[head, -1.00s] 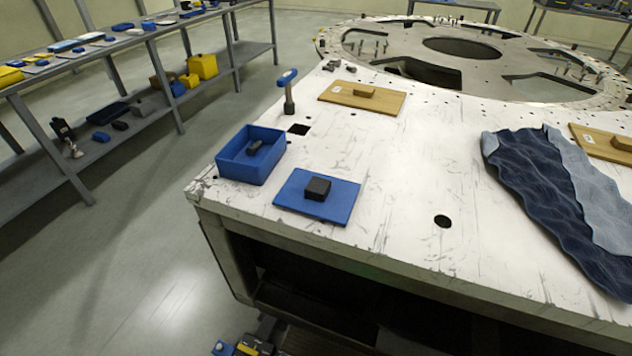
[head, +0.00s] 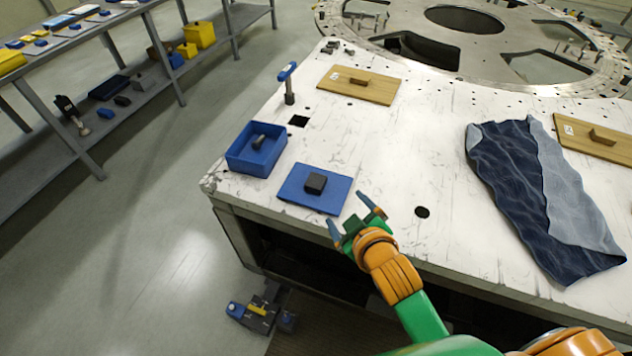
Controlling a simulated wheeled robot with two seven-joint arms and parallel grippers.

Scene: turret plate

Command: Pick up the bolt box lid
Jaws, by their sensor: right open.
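The bolt box lid (head: 297,187) is a flat blue plate with a dark block-shaped knob (head: 316,183) on top. It lies on the white turret plate near its front left edge. The open blue bolt box (head: 239,160) stands just left of the lid with a dark bolt-like piece (head: 260,141) inside. My right gripper (head: 354,213) is open and empty, with its fingers pointing up and left near the table's front edge. It is close to the lid's lower right corner and appears apart from it. My left gripper is not in view.
A blue-handled tool (head: 289,88) stands upright behind the box. A wooden board with a handle (head: 345,83) lies farther back, and another board (head: 565,130) is at the right. A crumpled denim cloth (head: 515,190) covers the right side. The white surface between lid and cloth is clear.

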